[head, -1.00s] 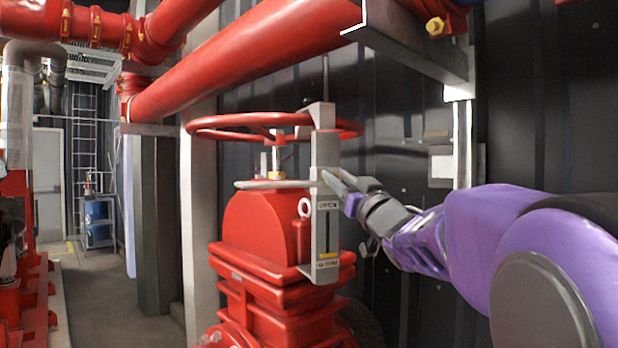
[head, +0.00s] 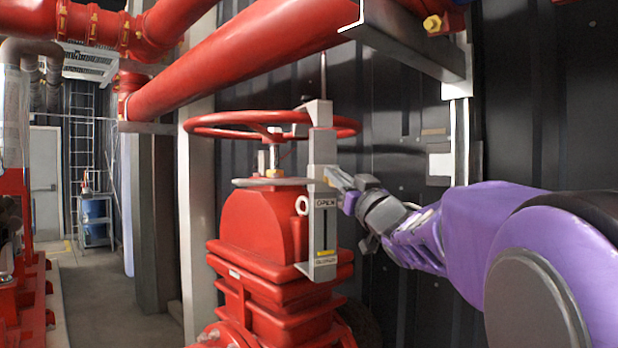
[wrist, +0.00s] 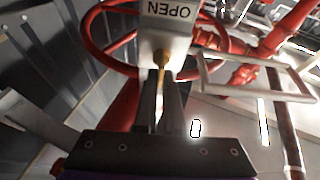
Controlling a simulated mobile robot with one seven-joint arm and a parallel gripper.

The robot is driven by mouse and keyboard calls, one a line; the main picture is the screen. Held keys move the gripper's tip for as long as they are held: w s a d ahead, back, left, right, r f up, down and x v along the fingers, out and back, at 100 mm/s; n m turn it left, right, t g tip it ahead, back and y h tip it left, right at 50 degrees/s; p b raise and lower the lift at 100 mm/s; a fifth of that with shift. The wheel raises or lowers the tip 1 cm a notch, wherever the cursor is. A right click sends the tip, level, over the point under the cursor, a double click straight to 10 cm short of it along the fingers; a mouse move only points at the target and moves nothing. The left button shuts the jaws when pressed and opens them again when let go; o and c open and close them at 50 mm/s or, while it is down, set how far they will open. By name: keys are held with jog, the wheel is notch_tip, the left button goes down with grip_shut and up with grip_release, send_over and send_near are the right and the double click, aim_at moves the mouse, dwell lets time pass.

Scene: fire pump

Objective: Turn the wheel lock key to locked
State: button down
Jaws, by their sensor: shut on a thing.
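The red handwheel (head: 215,126) sits on top of the red valve. A grey lock bracket (head: 324,215) stands upright at its near right side, with an "OPEN" label on its face. In the wrist view the grey lock body (wrist: 165,38) shows its "OPEN" label upside down. The brass-coloured wheel lock key (wrist: 163,61) sticks out of it toward my fingers. My gripper (head: 337,179) is at the bracket's right side, just below the wheel. In the wrist view my gripper (wrist: 165,85) is shut on the key's outer end. The fingers hide the part they hold.
A thick red pipe (head: 250,50) slopes above the wheel. A grey metal beam (head: 415,45) hangs at the upper right. The dark ribbed wall (head: 400,130) is close behind. Open floor (head: 95,290) lies to the left.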

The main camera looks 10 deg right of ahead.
jog(key=n+g+y, duration=0.1)
jog(key=n, duration=0.3)
jog(key=n+g+y, duration=0.1)
jog(key=n+y, duration=0.1)
jog(key=n, duration=0.1)
jog(key=n+g+y, duration=0.1)
jog(key=n, duration=0.3)
jog(key=shift+a+n+g, duration=0.15)
jog(key=shift+n+g, duration=0.15)
jog(key=shift+g, duration=0.1)
jog(key=n+g, duration=0.1)
jog(key=n, duration=0.1)
jog(key=n+g+y+p, duration=0.1)
jog(key=n, duration=0.2)
jog(key=shift+a+f, duration=0.1)
jog(key=n+g+p, duration=0.1)
jog(key=n, duration=0.4)
jog(key=shift+f+g+h+p, duration=0.15)
jog(key=shift+g+h+p, duration=0.25)
jog(key=shift+s, duration=0.1)
jog(key=c, duration=1)
grip_release()
jog(key=shift+f, duration=0.1)
